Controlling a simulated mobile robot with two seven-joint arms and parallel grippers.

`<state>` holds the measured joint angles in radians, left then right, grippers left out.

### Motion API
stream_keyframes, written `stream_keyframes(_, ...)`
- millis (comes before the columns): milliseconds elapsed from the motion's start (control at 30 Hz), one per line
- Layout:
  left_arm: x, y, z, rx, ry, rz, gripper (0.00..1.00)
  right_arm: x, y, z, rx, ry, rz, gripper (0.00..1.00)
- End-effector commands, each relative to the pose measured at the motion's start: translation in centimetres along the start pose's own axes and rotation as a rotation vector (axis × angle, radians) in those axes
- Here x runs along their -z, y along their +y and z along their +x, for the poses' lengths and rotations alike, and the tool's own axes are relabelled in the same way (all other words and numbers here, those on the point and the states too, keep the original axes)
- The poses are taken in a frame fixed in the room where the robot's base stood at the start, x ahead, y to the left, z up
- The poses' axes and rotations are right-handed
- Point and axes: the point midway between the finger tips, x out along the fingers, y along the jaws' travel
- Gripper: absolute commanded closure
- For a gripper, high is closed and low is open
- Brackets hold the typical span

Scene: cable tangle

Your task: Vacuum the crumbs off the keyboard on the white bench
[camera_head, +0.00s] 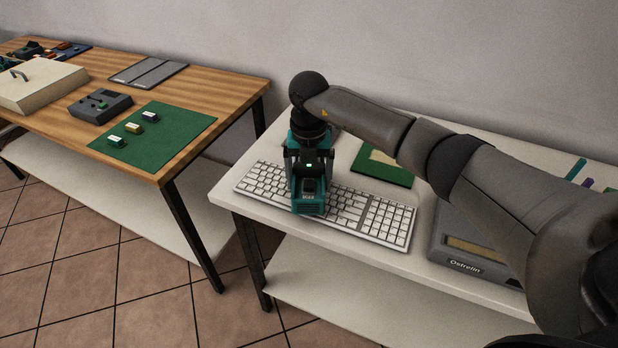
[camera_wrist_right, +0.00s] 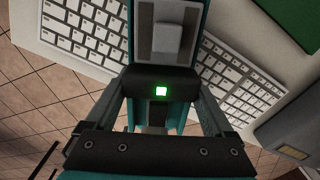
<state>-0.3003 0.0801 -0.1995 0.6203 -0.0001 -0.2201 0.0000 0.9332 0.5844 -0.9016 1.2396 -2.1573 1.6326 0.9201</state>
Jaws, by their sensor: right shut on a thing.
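The white keyboard (camera_head: 377,216) lies near the front edge of the white bench (camera_head: 424,264). My right gripper (camera_head: 309,165) is above the left-middle part of the keyboard, shut on a teal and dark handheld vacuum (camera_head: 310,205). The vacuum's front end is over the keys; I cannot tell whether it touches them. A green light shows on the vacuum's dark part. In the right wrist view the vacuum (camera_wrist_right: 160,85) sits between the fingers, with the keyboard (camera_wrist_right: 85,28) below on both sides. No crumbs can be made out. My left gripper is not in view.
A green-edged board (camera_head: 384,166) lies behind the keyboard. A grey device (camera_head: 470,255) marked "Ostrelin" stands to its right. A wooden table (camera_head: 225,95) at the left holds a green mat (camera_head: 165,145), a dark grey device (camera_head: 100,105) and a cream box (camera_head: 40,85). A gap separates the tables.

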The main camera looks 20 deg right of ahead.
Motion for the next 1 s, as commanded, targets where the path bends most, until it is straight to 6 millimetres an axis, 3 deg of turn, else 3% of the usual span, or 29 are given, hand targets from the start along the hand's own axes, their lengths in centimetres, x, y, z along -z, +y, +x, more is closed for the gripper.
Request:
stream_keyframes(267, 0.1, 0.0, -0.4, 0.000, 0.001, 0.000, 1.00, -0.1, 0.0, -0.5, -0.001, -0.002, 0.000, 0.73)
stream_keyframes(1000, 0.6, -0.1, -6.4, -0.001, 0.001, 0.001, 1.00, -0.1, 0.0, -7.2, -0.001, -0.001, 0.000, 0.73)
